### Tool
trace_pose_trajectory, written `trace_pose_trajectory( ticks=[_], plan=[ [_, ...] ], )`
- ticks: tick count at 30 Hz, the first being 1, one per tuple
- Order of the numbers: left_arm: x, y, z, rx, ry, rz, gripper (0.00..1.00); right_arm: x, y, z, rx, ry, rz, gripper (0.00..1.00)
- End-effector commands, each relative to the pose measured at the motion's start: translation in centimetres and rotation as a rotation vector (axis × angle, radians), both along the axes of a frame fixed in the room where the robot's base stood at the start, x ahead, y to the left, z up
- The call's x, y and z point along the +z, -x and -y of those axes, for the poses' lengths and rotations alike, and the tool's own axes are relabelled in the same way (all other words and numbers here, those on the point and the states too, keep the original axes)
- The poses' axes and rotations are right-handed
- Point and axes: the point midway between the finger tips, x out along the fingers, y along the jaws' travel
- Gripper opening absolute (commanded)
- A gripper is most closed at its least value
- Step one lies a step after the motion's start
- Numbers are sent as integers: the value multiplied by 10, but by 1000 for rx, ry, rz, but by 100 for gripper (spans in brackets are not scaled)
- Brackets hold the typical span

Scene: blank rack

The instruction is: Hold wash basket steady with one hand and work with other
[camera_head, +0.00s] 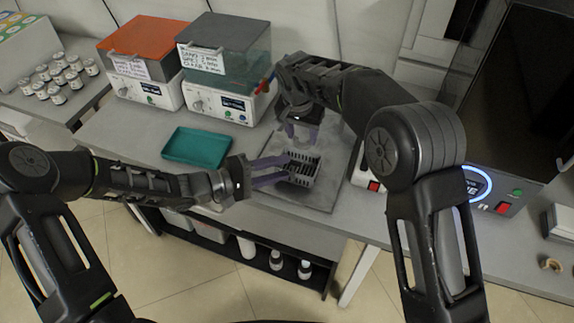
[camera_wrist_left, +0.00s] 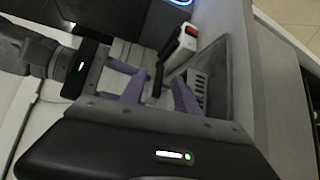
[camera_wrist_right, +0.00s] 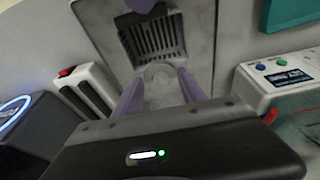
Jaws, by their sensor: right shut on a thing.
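The wash basket (camera_head: 303,172) is a pale grey slotted rack with dark slots, on a grey mat on the bench. It also shows in the right wrist view (camera_wrist_right: 152,38) and partly in the left wrist view (camera_wrist_left: 198,84). My left gripper (camera_head: 287,170) is at the basket's left side with its purple fingers apart; whether they touch it is unclear. My right gripper (camera_head: 301,141) is above the basket's back side, pointing down. It is shut on a pale, rounded piece (camera_wrist_right: 160,72) beside the basket, seemingly its handle; the join is unclear.
A teal tray (camera_head: 197,147) lies left of the basket. Two lidded bath units, one orange-topped (camera_head: 146,37) and one grey-topped (camera_head: 224,32), stand behind. Several small jars (camera_head: 60,80) are far left. A device with a red switch (camera_head: 373,186) stands close on the right.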

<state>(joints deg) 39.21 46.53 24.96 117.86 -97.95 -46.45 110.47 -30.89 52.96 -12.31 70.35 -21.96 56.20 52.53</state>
Motion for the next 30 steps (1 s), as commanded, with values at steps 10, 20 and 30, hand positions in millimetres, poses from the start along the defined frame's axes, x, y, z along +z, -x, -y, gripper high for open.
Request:
trace_pose_trajectory(
  ticks=[10,20,30],
  plan=[
    [9,31,-63,2,-3,1,37,0,0,0,0,0,0,22],
    [12,41,-82,-1,1,-1,37,0,0,0,0,0,0,22],
    [12,41,-81,-1,0,0,37,0,0,0,0,0,0,22]
  ],
)
